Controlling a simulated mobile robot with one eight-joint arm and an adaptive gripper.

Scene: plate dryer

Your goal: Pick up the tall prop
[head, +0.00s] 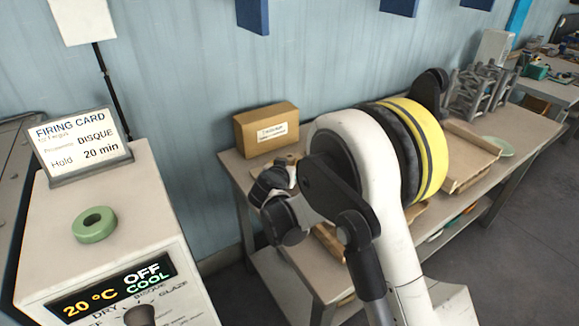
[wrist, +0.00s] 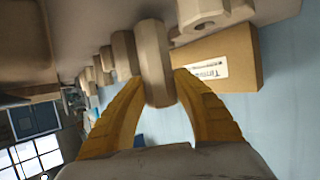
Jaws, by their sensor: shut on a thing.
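In the wrist view, my gripper (wrist: 158,78) has its two yellow fingers shut on a beige, rounded prop (wrist: 154,50), one finger on each side. I cannot tell whether the prop still touches the table. Several more beige props (wrist: 121,52) stand in a row beside and beyond it. This view is tilted so the table surface lies toward the top. In the head view, my arm reaches over the workbench and hides most of the gripper and the held prop.
A cardboard box (head: 266,130) with a label sits at the workbench's back left, close to my gripper; it also shows in the wrist view (wrist: 222,65). A wooden tray (head: 472,160) and grey racks (head: 480,90) lie to the right. The kiln (head: 55,215) with a green ring (head: 94,225) stands left.

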